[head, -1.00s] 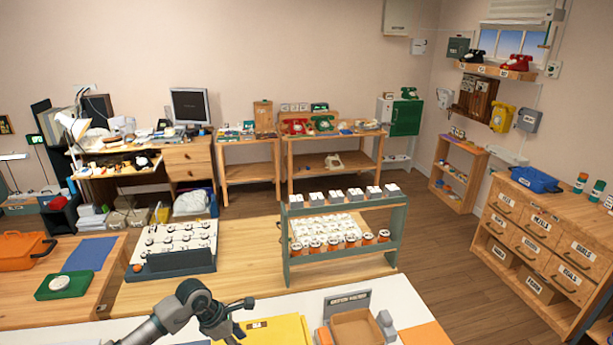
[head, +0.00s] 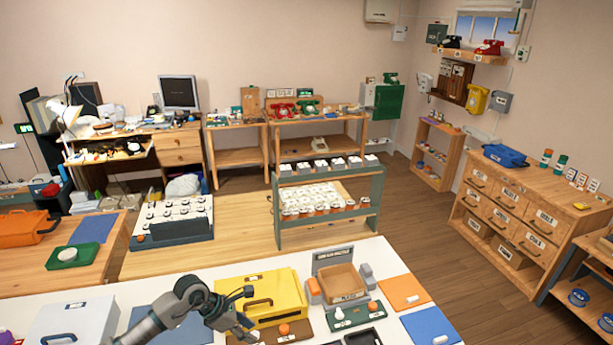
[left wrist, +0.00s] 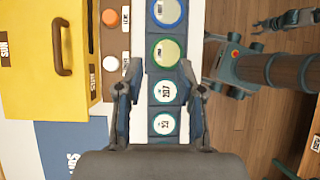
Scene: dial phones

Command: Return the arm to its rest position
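My left gripper (head: 246,310) is over the near white table in the head view, beside the yellow case with a dark handle. In the left wrist view my left gripper (left wrist: 158,95) has its two fingers spread wide apart, with nothing held between them. Beyond and below the fingers is a dark strip (left wrist: 163,83) with round number discs, some ringed in blue and green.
The yellow case (head: 285,287) lies close to my left gripper. A wooden tray (head: 342,283) stands to its right, with orange (head: 405,292) and blue (head: 432,326) mats beyond. A grey-white box (head: 72,320) is at the left. Floor (head: 440,235) is open at the right.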

